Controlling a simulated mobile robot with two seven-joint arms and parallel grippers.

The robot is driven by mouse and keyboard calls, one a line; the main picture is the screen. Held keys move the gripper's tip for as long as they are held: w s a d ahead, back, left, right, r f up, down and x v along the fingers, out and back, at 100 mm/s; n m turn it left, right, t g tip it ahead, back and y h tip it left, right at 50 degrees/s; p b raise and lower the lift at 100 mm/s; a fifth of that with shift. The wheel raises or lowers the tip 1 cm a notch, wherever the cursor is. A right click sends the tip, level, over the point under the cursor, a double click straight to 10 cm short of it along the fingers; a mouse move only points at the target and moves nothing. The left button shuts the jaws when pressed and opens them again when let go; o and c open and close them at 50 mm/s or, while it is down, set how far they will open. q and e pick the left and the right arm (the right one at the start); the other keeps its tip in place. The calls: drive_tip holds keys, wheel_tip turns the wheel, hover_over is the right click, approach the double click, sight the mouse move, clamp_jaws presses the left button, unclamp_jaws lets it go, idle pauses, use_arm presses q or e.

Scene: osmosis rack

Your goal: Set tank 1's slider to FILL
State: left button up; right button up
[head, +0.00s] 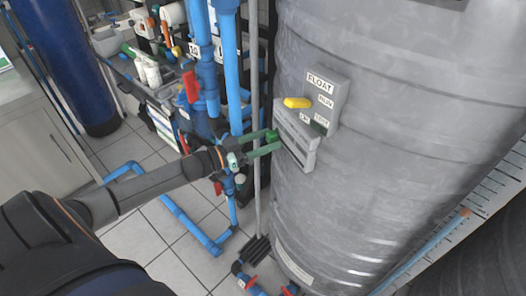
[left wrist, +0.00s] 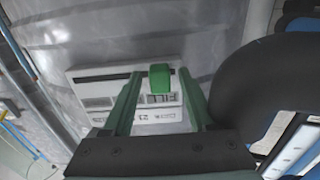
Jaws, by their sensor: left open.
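The slider panel (head: 297,142) is a light grey box on the side of the big grey tank (head: 400,130). In the left wrist view the panel (left wrist: 100,72) has a dark slot, and its green slider knob (left wrist: 160,78) is at the slot's right end, just above a label that reads FILL (left wrist: 158,99). My left gripper (head: 277,142) is open at the panel, and its green fingers partly hide the panel's left side in the head view. In the left wrist view the open left gripper (left wrist: 160,84) has one finger on each side of the knob, with gaps visible. My right gripper is not in view.
A grey FLOAT switch box (head: 326,98) with a yellow lever (head: 297,102) sits just above the panel. Blue pipes (head: 207,65) with red valve handles (head: 190,86) stand left of the tank. Clear tiled floor (head: 150,225) lies at lower left.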

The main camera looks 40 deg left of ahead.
sight(300, 163)
use_arm(q)
drive_tip(key=s+d, duration=0.1)
drive_tip(key=d, duration=0.2)
drive_tip(key=s+d+p, duration=0.1)
drive_tip(key=s+d, duration=0.1)
drive_tip(key=d, duration=0.1)
drive_tip(key=s+d, duration=0.2)
drive_tip(key=d, duration=0.1)
drive_tip(key=shift+s+d, duration=0.15)
drive_tip(key=shift+d, duration=0.25)
drive_tip(key=v, duration=1.2)
drive_tip(key=s+d+f+n+g+y+p, duration=0.1)
drive_tip(key=s+d+f+g+y, duration=0.2)
drive_tip(key=d+f, duration=0.2)
drive_tip(key=s+d+f+n+g+y+p, duration=0.1)
drive_tip(key=s+d+f+n+g+y, duration=0.1)
drive_tip(key=f, duration=0.9)
drive_tip(key=shift+s+d+f+n+g+y, duration=0.3)
drive_tip(key=shift+s+d+g+y, duration=0.25)
drive_tip(key=shift+s+d, duration=1.05)
drive_tip(key=shift+w+d, duration=0.3)
drive_tip(key=shift+d, duration=0.05)
